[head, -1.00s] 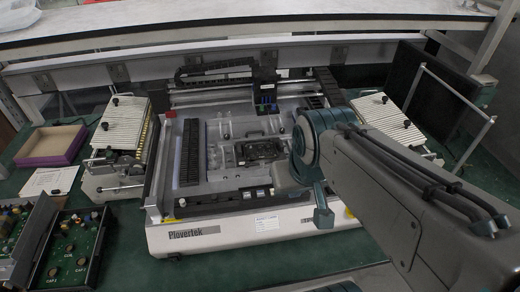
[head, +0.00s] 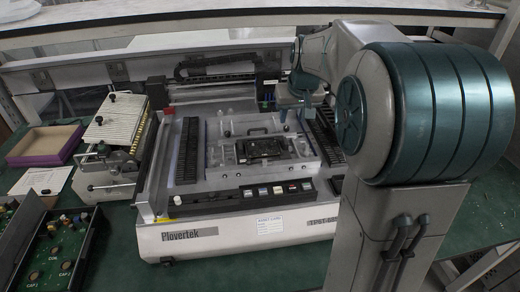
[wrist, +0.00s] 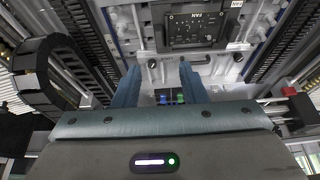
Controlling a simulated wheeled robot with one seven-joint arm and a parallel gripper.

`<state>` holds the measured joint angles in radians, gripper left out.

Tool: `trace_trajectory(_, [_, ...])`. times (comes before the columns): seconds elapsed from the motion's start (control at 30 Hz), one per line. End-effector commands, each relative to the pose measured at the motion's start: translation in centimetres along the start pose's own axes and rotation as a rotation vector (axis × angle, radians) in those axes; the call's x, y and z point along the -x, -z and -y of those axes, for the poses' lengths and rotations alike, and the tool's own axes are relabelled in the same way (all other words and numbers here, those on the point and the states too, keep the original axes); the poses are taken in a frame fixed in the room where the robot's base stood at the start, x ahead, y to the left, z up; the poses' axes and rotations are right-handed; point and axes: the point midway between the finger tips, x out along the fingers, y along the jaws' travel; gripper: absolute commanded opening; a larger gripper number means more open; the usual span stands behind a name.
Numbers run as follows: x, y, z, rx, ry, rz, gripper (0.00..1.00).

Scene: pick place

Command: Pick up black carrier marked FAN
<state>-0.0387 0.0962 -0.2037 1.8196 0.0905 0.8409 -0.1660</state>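The black carrier marked FAN (head: 266,148) lies flat in the light grey fixture (head: 222,157) in the middle of the machine bed. In the wrist view the carrier (wrist: 197,30) is at the top, its FAN label upside down. My gripper (head: 295,115) hangs above the back right part of the bed, behind and to the right of the carrier. In the wrist view my gripper (wrist: 160,70) has its two blue-grey fingers apart with nothing between them. The fingertips point toward the carrier and are clear of it.
The white Plovertek machine (head: 230,238) has black racks (head: 188,150) beside the fixture. A gantry rail (head: 215,85) crosses behind it. A ribbed feeder (head: 117,118), a purple-edged tray (head: 45,145) and green circuit boards (head: 50,235) stand to the left.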

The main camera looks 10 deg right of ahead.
Motion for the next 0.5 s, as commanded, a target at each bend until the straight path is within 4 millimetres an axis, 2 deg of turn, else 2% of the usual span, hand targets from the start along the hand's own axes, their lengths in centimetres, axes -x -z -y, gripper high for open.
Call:
trace_trajectory(0.17, [-1.7, 0.5, -0.2, 0.000, -0.004, 0.002, 0.38])
trace_trajectory(0.5, [-7.9, 0.5, -0.2, -0.001, -0.003, 0.002, 0.38])
